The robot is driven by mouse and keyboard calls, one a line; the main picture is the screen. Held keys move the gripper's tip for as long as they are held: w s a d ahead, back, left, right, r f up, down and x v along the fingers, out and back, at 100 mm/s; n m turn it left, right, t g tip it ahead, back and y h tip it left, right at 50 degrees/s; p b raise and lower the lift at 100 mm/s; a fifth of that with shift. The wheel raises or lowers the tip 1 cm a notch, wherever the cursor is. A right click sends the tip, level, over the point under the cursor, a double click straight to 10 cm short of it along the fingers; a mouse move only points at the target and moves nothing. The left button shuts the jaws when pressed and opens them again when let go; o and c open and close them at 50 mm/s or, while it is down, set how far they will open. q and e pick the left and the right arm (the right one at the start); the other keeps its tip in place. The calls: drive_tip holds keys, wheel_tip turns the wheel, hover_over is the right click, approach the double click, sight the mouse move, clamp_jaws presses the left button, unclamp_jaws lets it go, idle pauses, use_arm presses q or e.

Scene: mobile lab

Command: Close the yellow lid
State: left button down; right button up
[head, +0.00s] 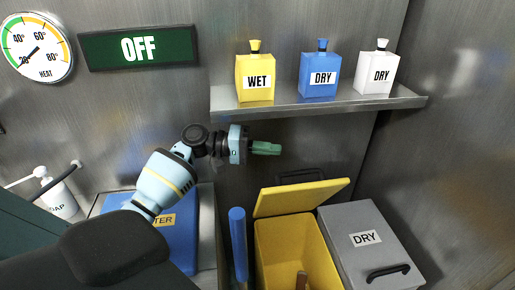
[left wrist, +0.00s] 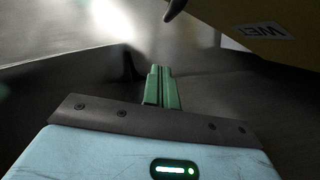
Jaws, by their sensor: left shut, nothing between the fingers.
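The yellow lid (head: 302,197) stands raised and tilted back at the far edge of the open yellow bin (head: 262,240). A dark handle (head: 300,177) shows behind its upper edge. My left gripper (head: 268,148) is shut and empty, above and behind the lid, a little to its left, not touching it. In the left wrist view the green fingers (left wrist: 163,72) are together. The lid's outer face (left wrist: 285,32), with a WET label, shows at the upper right there, with part of the dark handle (left wrist: 174,8). My right gripper is not in view.
A grey bin (head: 362,222) marked DRY stands shut at the right. A blue post (head: 238,245) and a blue bin (head: 182,240) are at the left. A metal shelf (head: 320,106) with yellow, blue and white bottles hangs above.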

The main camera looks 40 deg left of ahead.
sight(301, 193)
use_arm(q)
drive_tip(key=d+f+p, duration=0.1)
drive_tip(key=d, duration=0.5)
drive_tip(key=shift+d+f, duration=0.2)
drive_tip(key=shift+f, duration=0.1)
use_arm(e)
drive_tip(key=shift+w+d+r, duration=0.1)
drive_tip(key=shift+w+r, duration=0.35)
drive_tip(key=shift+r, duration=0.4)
use_arm(q)
drive_tip(key=shift+s+f, duration=0.1)
drive_tip(key=shift+s+d+f, duration=0.2)
drive_tip(key=shift+d, duration=0.05)
drive_tip(key=s+d, duration=0.1)
drive_tip(key=s+d+f+m, duration=0.1)
drive_tip(key=d, duration=0.1)
drive_tip(key=s+d+m+y, duration=0.1)
drive_tip(key=s, duration=0.1)
drive_tip(key=shift+s+d+f, duration=0.1)
drive_tip(key=shift+d+f, duration=0.2)
drive_tip(key=shift+d, duration=0.05)
drive_tip(key=shift+f+m, duration=0.3)
drive_tip(key=shift+s+d+r, duration=0.1)
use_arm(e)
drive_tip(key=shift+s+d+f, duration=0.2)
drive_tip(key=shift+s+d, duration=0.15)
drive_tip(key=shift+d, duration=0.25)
